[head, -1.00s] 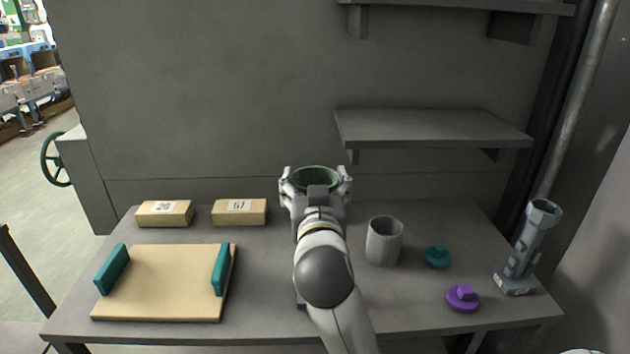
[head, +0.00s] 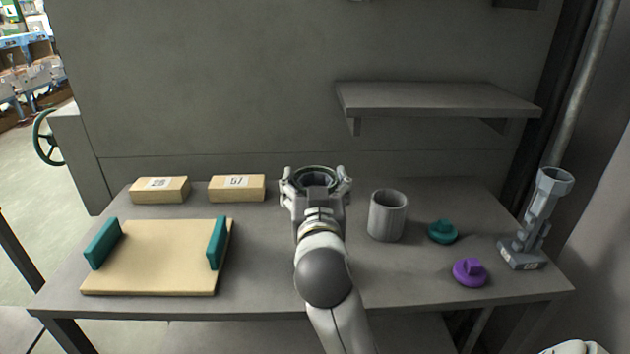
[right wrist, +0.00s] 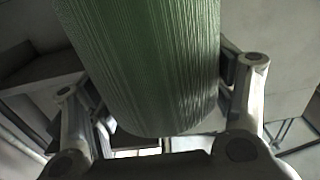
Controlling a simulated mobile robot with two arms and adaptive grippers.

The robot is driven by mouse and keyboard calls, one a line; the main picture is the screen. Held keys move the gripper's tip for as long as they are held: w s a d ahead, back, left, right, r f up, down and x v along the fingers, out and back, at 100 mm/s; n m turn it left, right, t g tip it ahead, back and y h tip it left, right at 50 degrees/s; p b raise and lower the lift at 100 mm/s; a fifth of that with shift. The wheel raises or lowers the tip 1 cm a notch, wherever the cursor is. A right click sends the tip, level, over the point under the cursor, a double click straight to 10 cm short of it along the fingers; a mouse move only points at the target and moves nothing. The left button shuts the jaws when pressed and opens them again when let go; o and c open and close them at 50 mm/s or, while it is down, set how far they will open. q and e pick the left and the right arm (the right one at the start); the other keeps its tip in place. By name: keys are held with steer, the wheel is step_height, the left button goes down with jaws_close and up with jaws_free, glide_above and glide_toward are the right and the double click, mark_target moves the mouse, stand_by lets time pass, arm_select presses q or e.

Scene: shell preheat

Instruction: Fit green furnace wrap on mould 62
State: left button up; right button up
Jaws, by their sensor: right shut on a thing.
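The green furnace wrap (right wrist: 145,60) is a ribbed green sleeve that fills the middle of the right wrist view, between my fingers. In the head view its round green rim (head: 318,168) shows at the top of my right gripper (head: 316,182), which is shut on it. A grey round rim shows inside the green one, so the wrap appears to be around a grey mould; how far down it sits is hidden. I see no number 62, and the wrap's lower end is behind my gripper in the head view.
Tan blocks, one marked 57 (head: 237,188) and one hard to read (head: 160,190), lie left. A tan board (head: 160,262) with teal side pieces is front left. Right are a grey cup (head: 387,216), teal knob (head: 443,231), purple knob (head: 470,272) and grey stand (head: 535,225). A shelf (head: 435,100) overhangs.

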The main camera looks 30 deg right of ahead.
steer(key=shift+f+b, duration=4.05)
steer(key=shift+f, duration=1.35)
steer(key=o, duration=1.1)
steer(key=shift+r, duration=0.1)
step_height(320, 180, up, 10)
steer(key=shift+f, duration=0.1)
steer(key=shift+s+a+f, duration=0.1)
